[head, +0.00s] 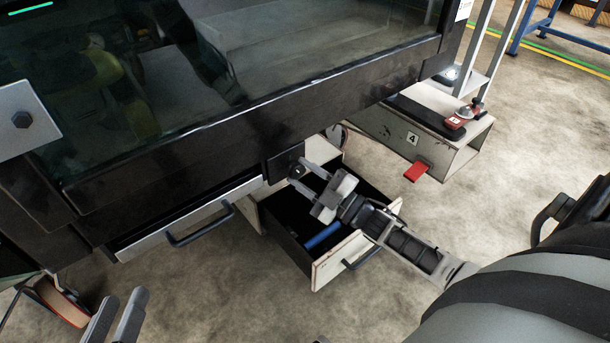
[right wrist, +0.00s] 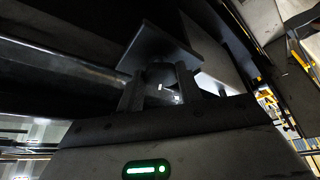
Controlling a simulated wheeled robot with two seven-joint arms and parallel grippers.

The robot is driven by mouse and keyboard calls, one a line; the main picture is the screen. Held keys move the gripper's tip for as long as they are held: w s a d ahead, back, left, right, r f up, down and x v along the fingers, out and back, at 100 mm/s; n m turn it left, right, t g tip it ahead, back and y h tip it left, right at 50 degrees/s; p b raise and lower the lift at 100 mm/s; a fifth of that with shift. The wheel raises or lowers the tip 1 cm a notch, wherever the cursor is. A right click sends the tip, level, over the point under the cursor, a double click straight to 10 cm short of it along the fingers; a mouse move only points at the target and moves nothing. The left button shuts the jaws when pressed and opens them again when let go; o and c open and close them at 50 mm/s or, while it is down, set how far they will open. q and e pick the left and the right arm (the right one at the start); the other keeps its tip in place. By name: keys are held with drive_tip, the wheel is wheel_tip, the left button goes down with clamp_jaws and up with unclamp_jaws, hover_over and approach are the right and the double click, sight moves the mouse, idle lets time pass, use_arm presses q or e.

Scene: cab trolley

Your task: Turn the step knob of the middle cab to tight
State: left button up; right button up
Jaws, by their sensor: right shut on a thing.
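The dark cab with a glass front (head: 290,100) fills the upper left of the head view. A small dark plate (head: 281,163) hangs at its lower edge and bears the step knob (head: 297,171). My right gripper (head: 299,177) reaches up to the plate and is shut on the knob. In the right wrist view, the knob (right wrist: 160,76) sits between the two fingers of my right gripper (right wrist: 160,88), under the plate (right wrist: 160,45). The knob's setting is too dark to read. My left gripper (head: 116,317) is open and empty at the bottom left.
Below the knob, a drawer (head: 328,265) stands open with a blue thing (head: 323,236) inside. A shut drawer with a dark handle (head: 200,224) is to its left. A unit marked 4 (head: 412,138) with a red pedal (head: 417,171) stands behind right.

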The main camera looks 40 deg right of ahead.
drive_tip(key=m+t+h, duration=0.1)
drive_tip(key=m, duration=0.1)
drive_tip(key=m+h, duration=0.1)
drive_tip(key=m, duration=0.2)
drive_tip(key=m+t+h, duration=0.1)
drive_tip(key=m, duration=0.2)
drive_tip(key=shift+a+f+t, duration=0.1)
drive_tip(key=shift+a+t, duration=0.1)
drive_tip(key=shift+t, duration=0.1)
drive_tip(key=shift+m+h, duration=0.3)
drive_tip(key=o, duration=1)
drive_tip(key=shift+s, duration=0.1)
drive_tip(key=p+v, duration=0.1)
drive_tip(key=v, duration=1.5)
drive_tip(key=shift+d, duration=0.1)
